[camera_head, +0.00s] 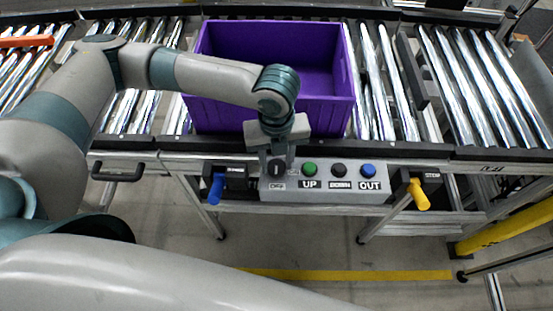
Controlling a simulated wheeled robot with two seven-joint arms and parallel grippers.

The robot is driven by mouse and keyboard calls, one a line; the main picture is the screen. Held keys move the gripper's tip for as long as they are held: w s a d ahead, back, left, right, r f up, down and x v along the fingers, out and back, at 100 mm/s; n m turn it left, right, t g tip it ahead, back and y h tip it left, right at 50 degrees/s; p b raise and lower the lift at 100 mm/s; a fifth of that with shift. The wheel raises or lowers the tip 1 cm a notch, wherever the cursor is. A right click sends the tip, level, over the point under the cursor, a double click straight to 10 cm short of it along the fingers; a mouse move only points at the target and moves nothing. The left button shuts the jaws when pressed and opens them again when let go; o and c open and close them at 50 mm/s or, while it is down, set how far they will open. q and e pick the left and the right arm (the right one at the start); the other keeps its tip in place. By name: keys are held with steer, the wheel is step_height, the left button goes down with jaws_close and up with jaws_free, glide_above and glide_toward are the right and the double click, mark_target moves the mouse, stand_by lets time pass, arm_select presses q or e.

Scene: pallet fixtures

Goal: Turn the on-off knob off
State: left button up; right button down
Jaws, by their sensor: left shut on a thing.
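The on-off knob (277,166) is a dark round knob at the left end of the grey control panel (325,193), above a label reading OFF. My left gripper (277,160) points down at the knob from above, its fingers closed around it. The fingers cover much of the knob, so its exact angle is hard to tell. My right gripper is not in view; a pale arm link of mine crosses the bottom left.
Beside the knob are green UP (310,169), black DOWN (339,170) and blue OUT (368,171) buttons. A blue handle (216,188) and a yellow handle (418,194) flank the panel. A purple crate (335,115) sits behind on the roller conveyor (383,110).

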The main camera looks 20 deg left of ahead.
mark_target(277, 166)
arm_select(q)
steer(key=o, duration=1)
steer(key=shift+o, duration=0.2)
steer(key=shift+r, duration=0.1)
step_height(277, 166, up, 17)
steer(key=b, duration=0.3)
steer(key=shift+r, duration=0.15)
